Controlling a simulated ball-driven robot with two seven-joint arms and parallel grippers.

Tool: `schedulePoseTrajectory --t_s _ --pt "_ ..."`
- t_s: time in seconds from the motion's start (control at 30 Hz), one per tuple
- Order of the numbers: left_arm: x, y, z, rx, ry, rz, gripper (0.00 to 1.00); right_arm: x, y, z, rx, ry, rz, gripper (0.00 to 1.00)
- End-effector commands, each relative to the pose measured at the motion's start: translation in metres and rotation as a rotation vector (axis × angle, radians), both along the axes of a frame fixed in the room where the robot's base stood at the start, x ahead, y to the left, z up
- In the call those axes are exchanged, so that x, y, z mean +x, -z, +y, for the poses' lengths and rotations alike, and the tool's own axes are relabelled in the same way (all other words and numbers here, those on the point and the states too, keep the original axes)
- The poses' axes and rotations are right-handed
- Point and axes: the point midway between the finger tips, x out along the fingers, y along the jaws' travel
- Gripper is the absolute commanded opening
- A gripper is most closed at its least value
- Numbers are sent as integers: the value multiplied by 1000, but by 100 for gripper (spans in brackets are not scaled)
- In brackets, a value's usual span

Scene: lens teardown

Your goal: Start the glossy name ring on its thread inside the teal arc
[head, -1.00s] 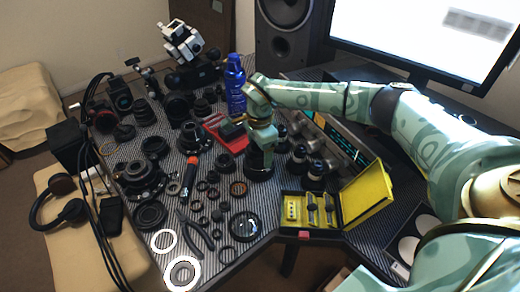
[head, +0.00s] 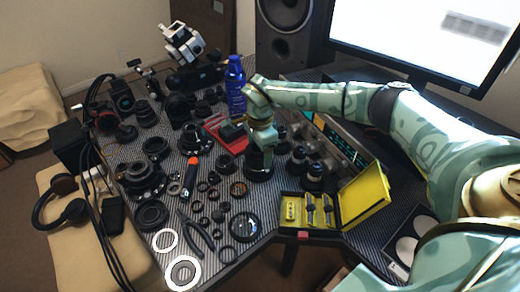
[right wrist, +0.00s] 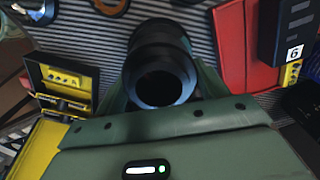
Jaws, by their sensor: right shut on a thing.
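My right gripper (head: 261,146) points down over a black lens barrel (head: 258,172) standing upright on the striped mat. In the right wrist view, its green fingers flank the dark round upper end of the barrel (right wrist: 160,80), and it is shut on a black round part there. A smooth dark rim (right wrist: 160,101) surrounds a dark opening at that end. I cannot make out the name ring as separate from the barrel, or whether it touches the thread. My left gripper is out of view.
A yellow case (head: 296,222) stands open to the front right. A red tray (head: 231,146) and a blue bottle (head: 235,88) are behind the barrel. Loose rings, pliers (head: 196,231) and a screwdriver (head: 190,175) crowd the left. Other lens parts (head: 314,171) stand close to the right.

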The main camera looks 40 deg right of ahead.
Motion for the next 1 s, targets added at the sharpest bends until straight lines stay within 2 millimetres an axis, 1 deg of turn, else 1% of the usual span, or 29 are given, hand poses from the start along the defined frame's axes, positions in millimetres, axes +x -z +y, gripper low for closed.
schedulePoseTrajectory --t_s 1.0 --pt "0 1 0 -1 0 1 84 0 5 0 0 0 0 49"
